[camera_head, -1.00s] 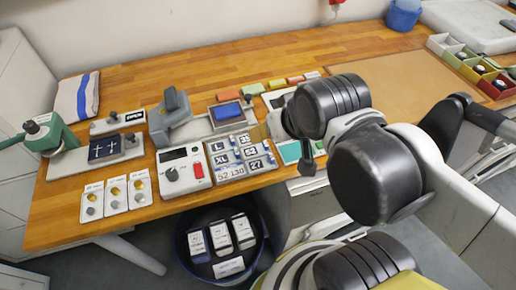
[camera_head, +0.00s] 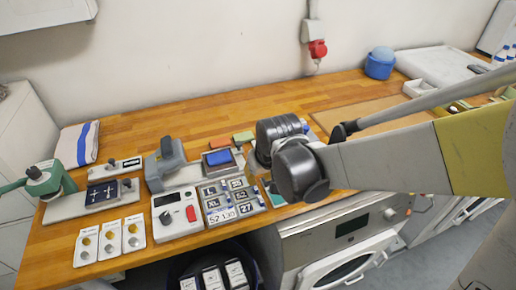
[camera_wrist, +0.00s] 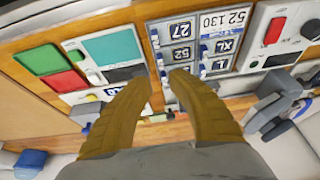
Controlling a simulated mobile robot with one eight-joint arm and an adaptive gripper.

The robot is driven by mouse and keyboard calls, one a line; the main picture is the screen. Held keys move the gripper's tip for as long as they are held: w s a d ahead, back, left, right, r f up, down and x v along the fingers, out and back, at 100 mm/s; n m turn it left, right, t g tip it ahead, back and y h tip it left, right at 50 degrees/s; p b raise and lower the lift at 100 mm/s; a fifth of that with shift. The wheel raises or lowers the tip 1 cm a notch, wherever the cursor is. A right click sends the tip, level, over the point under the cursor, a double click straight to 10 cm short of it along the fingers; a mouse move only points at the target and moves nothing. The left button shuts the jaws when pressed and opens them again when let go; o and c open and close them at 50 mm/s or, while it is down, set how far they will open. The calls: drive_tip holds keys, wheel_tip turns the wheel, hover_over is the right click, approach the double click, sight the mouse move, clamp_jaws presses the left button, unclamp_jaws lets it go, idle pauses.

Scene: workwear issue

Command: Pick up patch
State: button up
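A light tray (camera_head: 248,213) on the wooden bench holds several dark patches with white marks, among them L, XL, 52 and 27. In the wrist view, the patch marked 27 (camera_wrist: 180,30) and the patch marked 52 (camera_wrist: 181,54) lie just beyond my fingertips. My gripper (camera_wrist: 160,82) is open, with a gap between its two brown fingers and nothing held. The fingers point toward the tray's edge; I cannot tell their height above it. In the head view my arm hides the gripper.
A grey control box (camera_head: 177,215) with a red button stands left of the tray. A grey press-like device (camera_head: 168,164) stands behind it. A blue pad (camera_head: 219,157) and coloured pieces (camera_head: 242,137) lie behind the tray. Bare bench (camera_head: 150,125) shows toward the wall.

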sight(255, 186)
drive_tip(key=b+x, duration=0.2)
drive_tip(key=x, duration=0.3)
drive_tip(key=b+x, duration=0.2)
drive_tip(key=x, duration=0.3)
drive_tip(key=shift+w+a+f, duration=0.1)
drive_tip(key=shift+w+a, duration=0.1)
drive_tip(key=shift+w, duration=0.1)
clamp_jaws()
